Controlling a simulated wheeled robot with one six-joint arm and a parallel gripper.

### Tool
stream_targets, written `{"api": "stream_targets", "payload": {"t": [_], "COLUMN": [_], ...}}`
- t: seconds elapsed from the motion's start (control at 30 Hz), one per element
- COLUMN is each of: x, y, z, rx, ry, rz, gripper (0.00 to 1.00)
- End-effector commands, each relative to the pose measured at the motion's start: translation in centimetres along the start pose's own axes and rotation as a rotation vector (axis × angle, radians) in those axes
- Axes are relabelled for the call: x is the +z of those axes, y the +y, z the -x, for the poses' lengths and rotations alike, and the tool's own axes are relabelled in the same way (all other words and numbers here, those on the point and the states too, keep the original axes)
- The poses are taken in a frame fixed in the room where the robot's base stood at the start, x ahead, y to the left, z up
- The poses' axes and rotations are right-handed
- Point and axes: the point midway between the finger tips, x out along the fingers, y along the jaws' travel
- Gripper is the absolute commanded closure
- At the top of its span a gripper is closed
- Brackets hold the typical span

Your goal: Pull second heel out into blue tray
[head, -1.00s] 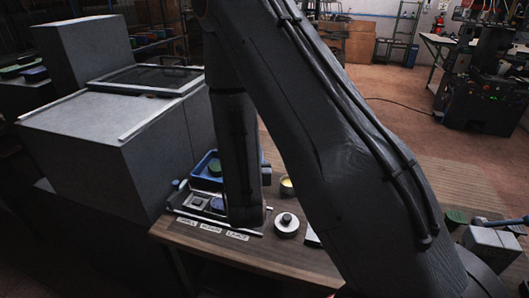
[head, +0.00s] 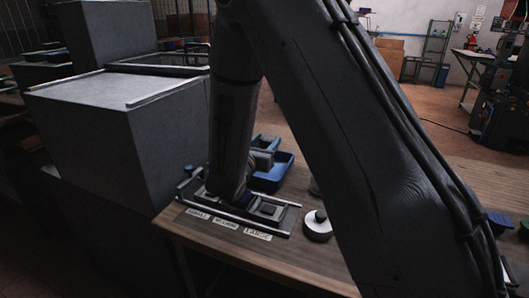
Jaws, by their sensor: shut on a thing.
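The blue tray (head: 284,172) lies on the bench behind the fixture, partly covered by my arm. The grey fixture (head: 287,219) lies at the bench's front left, with a row of size labels (head: 227,223) along its front. My gripper (head: 241,196) is low over the fixture's middle, mostly hidden by my own forearm. It is shut on a small dark-blue piece, apparently a heel (head: 244,199), at the fixture's level. I cannot tell whether the heel is still seated. A dark square block (head: 268,209) sits in the fixture's right part.
A large grey box machine (head: 125,120) borders the left. A blue piece (head: 500,219) is at the far right. The front bench strip (head: 285,263) is clear.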

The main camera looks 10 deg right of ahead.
Motion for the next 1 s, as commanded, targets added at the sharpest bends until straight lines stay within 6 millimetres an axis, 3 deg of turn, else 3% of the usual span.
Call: {"api": "stream_targets", "payload": {"t": [0.27, 0.8, 1.0], "x": [-0.7, -4.8, -5.0], "y": [0.3, 0.4, 0.4], "z": [-0.2, -0.4, -0.4], "rx": [-0.008, -0.007, -0.007], "ry": [0.0, -0.001, -0.001], "rz": [0.001, 0.001, 0.001], "gripper": [0.77, 0.77, 0.77]}}
